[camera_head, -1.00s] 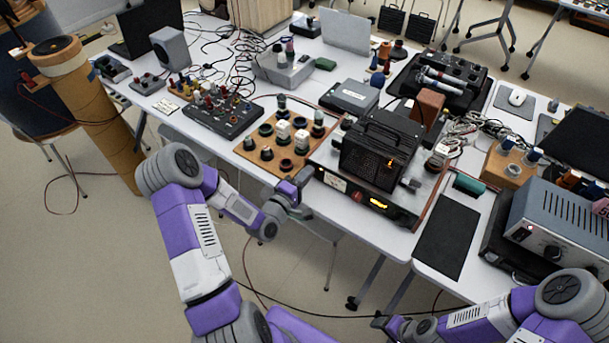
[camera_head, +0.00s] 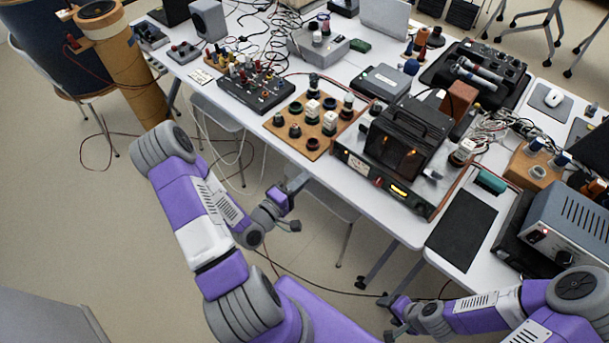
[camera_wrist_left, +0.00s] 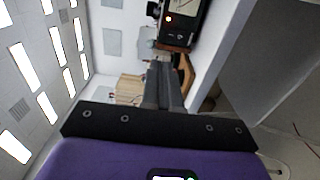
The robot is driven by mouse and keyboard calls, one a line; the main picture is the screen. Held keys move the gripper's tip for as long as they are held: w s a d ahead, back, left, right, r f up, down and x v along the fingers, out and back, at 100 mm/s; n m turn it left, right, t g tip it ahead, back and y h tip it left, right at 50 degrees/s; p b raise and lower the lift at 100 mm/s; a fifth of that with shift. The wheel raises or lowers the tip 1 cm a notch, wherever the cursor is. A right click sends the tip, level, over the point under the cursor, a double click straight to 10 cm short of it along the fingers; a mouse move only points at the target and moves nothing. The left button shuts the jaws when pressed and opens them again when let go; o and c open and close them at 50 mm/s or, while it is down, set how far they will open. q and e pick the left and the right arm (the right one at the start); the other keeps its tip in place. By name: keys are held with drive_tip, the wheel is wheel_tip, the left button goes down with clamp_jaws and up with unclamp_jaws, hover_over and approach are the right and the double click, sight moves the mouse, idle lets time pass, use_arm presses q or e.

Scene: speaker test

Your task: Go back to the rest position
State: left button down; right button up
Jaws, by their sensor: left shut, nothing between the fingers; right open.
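My left gripper (camera_head: 299,183) hangs over the floor just in front of the table's front edge, below the wooden board in the head view. Its fingers are shut with nothing between them. In the left wrist view the closed dark fingers (camera_wrist_left: 163,86) point up toward the table. My right gripper (camera_head: 388,318) is low at the bottom right of the head view, in front of the table. It is open and looks empty, with its fingers small and partly hidden by the wrist.
The white table (camera_head: 330,190) carries a black-cased device (camera_head: 408,140), a wooden board (camera_head: 286,140) with knobs, and a black mixer box (camera_head: 255,90). A grey metal unit (camera_head: 575,222) stands at the right. A brown cylinder (camera_head: 130,70) stands left. The floor at left is open.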

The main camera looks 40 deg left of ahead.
idle(0.4)
use_arm(q)
drive_tip(key=d+f+m+g+h, duration=0.2)
drive_tip(key=d+f+m+g, duration=0.7)
drive_tip(key=d+f, duration=0.4)
drive_tip(key=s+d+f+m+g, duration=0.2)
drive_tip(key=s+d+g, duration=0.1)
drive_tip(key=s+g, duration=0.1)
drive_tip(key=s+d+f+m+g, duration=0.3)
drive_tip(key=s+d+g, duration=0.1)
drive_tip(key=s, duration=0.3)
drive_tip(key=shift+f+g+p, duration=0.25)
drive_tip(key=shift+g+p, duration=0.15)
